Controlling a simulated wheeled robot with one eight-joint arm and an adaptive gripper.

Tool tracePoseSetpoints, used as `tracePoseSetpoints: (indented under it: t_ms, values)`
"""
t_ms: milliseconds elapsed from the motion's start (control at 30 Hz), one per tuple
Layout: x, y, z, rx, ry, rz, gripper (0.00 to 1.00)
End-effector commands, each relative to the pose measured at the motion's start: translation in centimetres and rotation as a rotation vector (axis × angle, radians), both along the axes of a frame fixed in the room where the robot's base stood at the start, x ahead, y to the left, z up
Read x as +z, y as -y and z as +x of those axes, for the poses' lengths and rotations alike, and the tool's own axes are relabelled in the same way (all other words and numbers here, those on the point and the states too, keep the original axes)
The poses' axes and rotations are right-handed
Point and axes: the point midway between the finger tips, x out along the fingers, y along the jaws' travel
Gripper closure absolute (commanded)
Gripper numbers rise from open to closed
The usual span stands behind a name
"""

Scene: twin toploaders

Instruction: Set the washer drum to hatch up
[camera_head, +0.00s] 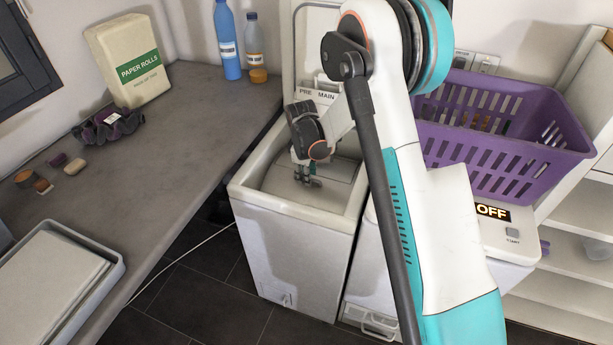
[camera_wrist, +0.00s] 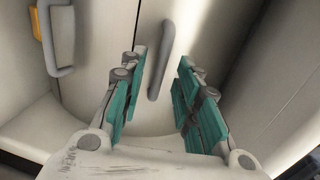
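The left white top-loading machine (camera_head: 285,235) stands with its lid (camera_head: 315,45) raised. Inside its opening is a pale drum surface (camera_head: 325,188), seen partly behind my arm. My gripper (camera_head: 308,182) reaches down into the opening, close to the drum. In the wrist view my gripper (camera_wrist: 162,95) has its teal finger pads apart, with nothing clamped between them. A grey bar (camera_wrist: 161,62) on the pale surface shows beyond and between the fingers; contact cannot be told. A grey loop handle (camera_wrist: 63,40) with a yellow piece (camera_wrist: 36,24) beside it is at upper left.
A second machine with an OFF display (camera_head: 493,212) stands at right, partly behind my arm. A purple basket (camera_head: 500,140) sits on it. A grey worktop (camera_head: 150,160) lies left, holding a tray (camera_head: 60,275), bottles (camera_head: 228,45) and a paper-rolls pack (camera_head: 128,60). The opening's rim (camera_head: 250,180) surrounds my gripper.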

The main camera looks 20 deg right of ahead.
Motion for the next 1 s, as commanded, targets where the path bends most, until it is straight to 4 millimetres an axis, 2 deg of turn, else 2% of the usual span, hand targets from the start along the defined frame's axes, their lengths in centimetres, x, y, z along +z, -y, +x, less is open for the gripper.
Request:
tracePoseSetpoints:
  t_ms: [333, 467, 767, 1000]
  values:
    - [-0.3, 0.0, 0.0, 0.000, 0.000, 0.000, 0.70]
    - [-0.3, 0.0, 0.0, 0.000, 0.000, 0.000, 1.00]
    - [-0.7, -0.4, -0.4, 0.003, 0.016, -0.013, 1.00]
    - [-2.3, -2.7, -3.6, 0.003, 0.090, -0.065, 1.00]
